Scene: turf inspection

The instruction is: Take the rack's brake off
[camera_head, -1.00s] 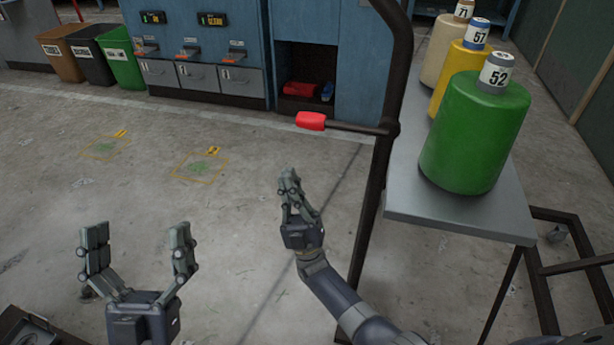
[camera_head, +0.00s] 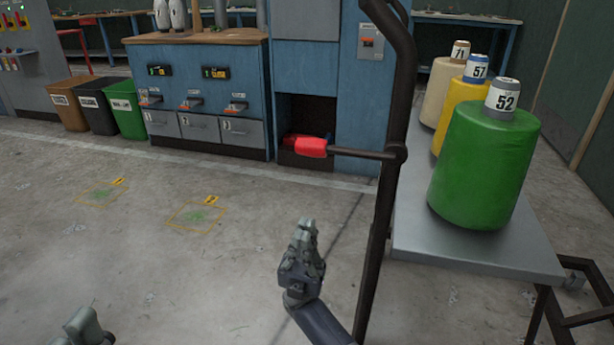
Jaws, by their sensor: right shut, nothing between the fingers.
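The rack's brake lever has a red grip (camera_head: 311,147) on a dark rod that joins the rack's dark upright post (camera_head: 384,200). The lever sticks out to the left, about level. My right gripper (camera_head: 306,228) is shut and empty, below the red grip and left of the post, apart from both. My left gripper (camera_head: 82,328) shows only in part at the bottom left edge; its fingers are mostly cut off.
The rack's grey shelf (camera_head: 415,245) carries a green spool (camera_head: 484,165), a yellow spool (camera_head: 455,102) and a cream spool (camera_head: 440,90). A blue cabinet (camera_head: 320,60) and bins (camera_head: 126,121) stand behind.

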